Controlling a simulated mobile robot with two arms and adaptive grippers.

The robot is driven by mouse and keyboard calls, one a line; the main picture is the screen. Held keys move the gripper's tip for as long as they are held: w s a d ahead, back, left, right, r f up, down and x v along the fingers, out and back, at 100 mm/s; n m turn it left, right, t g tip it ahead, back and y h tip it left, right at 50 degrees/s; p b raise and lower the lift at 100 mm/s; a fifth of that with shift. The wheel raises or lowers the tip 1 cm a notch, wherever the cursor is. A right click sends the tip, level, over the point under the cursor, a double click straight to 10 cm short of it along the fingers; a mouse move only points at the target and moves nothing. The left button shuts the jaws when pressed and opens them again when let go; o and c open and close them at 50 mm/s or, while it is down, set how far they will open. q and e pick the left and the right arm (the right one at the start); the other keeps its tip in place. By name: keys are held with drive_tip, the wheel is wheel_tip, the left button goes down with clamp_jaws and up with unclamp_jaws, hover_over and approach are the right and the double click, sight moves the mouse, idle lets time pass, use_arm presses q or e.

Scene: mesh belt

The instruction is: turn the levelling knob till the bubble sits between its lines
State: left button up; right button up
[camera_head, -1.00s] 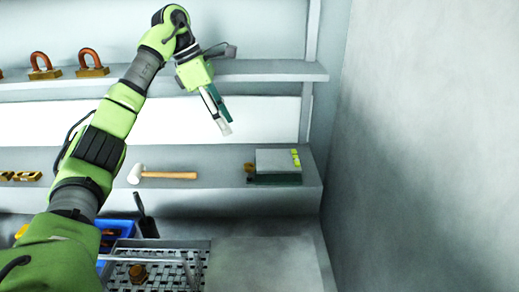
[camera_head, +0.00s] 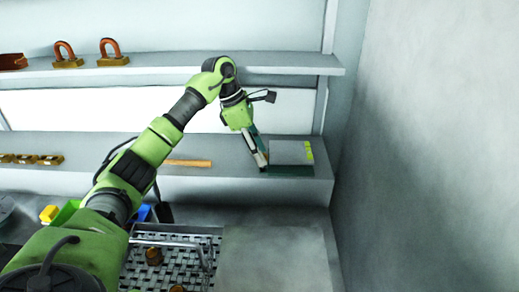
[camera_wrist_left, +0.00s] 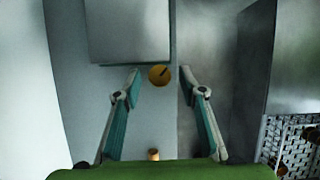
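A grey box on a dark green base (camera_head: 290,153) sits on the lower shelf, with a yellow-green vial strip (camera_head: 309,150) along its right side. The bubble and lines are too small to make out. The box also shows in the left wrist view (camera_wrist_left: 128,30). Its brass knob (camera_wrist_left: 159,75), with a dark slot or mark, sticks out towards my left gripper (camera_wrist_left: 164,77). The gripper's two fingers are open, one on each side of the knob, seemingly without touching it. In the head view the left gripper (camera_head: 261,162) hides the knob. My right gripper is not in view.
A wooden mallet handle (camera_head: 188,163) lies on the lower shelf, left of the gripper. Padlocks (camera_head: 110,52) stand on the upper shelf (camera_head: 300,63). Below are a mesh belt (camera_head: 185,262) with brown pieces and a bare grey surface (camera_head: 275,260). A wall (camera_head: 430,150) closes the right.

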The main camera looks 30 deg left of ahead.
use_arm(q)
clamp_jaws()
idle(0.3)
drive_tip(key=n+t, duration=0.1)
drive_tip(key=n, duration=0.2)
drive_tip(key=shift+s+y+b, duration=0.1)
drive_tip(key=shift+y+b, duration=0.25)
drive_tip(key=shift+y, duration=0.05)
drive_tip(key=shift+d+n+t+y, duration=0.1)
drive_tip(key=shift+n+t+y, duration=0.2)
drive_tip(key=shift+n, duration=0.75)
drive_tip(key=shift+d+n+t+y, duration=0.1)
drive_tip(key=shift+n+t+y, duration=0.15)
drive_tip(key=shift+n, duration=0.8)
unclamp_jaws()
